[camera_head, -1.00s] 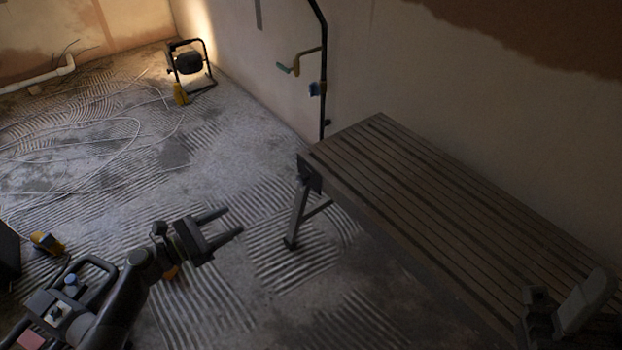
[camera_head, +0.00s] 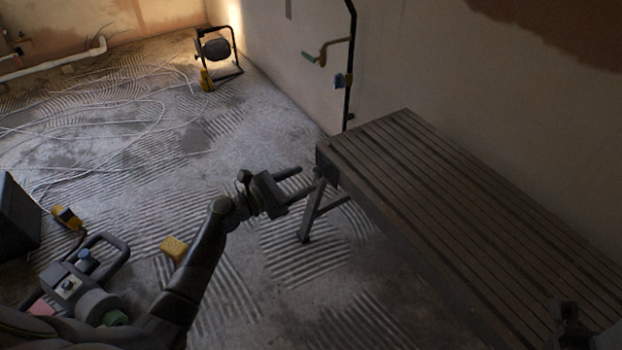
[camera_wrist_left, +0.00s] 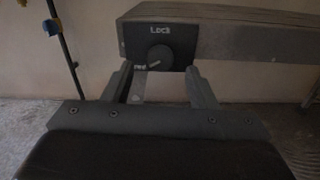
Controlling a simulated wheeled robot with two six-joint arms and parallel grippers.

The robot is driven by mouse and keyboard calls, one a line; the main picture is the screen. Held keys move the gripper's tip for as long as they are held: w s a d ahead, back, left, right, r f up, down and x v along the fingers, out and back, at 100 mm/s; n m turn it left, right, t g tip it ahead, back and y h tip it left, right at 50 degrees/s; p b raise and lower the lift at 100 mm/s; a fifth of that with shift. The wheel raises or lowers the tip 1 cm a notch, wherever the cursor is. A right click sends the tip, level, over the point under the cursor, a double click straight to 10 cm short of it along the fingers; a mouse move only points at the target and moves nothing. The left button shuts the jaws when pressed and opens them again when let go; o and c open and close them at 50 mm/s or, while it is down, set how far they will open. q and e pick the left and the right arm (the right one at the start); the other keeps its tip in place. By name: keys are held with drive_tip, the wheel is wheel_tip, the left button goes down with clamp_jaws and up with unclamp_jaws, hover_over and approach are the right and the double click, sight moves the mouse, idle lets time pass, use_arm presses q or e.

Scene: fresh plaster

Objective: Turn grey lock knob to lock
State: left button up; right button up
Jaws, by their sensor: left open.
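The grey lock knob (camera_wrist_left: 160,57) is round and sits on a dark plate (camera_wrist_left: 180,36) at the end of the slatted bench (camera_head: 440,170). The plate bears the word "Lock" above the knob; smaller lettering at its lower left is hard to read. A small pale pointer on the knob seems to aim to the lower left. In the head view the plate shows only as a dark patch (camera_head: 326,164). My left gripper (camera_head: 306,180) is open and empty just short of the plate. In the left wrist view its fingers stand either side of the knob, apart from it. My right gripper (camera_head: 571,312) shows partly at lower right.
The bench's leg (camera_head: 312,210) stands below the plate, close to my left gripper. A work lamp (camera_head: 216,48) stands on the floor by the wall. A yellow sponge (camera_head: 174,248) and loose cables lie on the ridged floor.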

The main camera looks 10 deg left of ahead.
sight(315, 174)
use_arm(q)
drive_tip(key=shift+b+x, duration=0.35)
drive_tip(key=shift+x, duration=1.5)
drive_tip(key=c, duration=1)
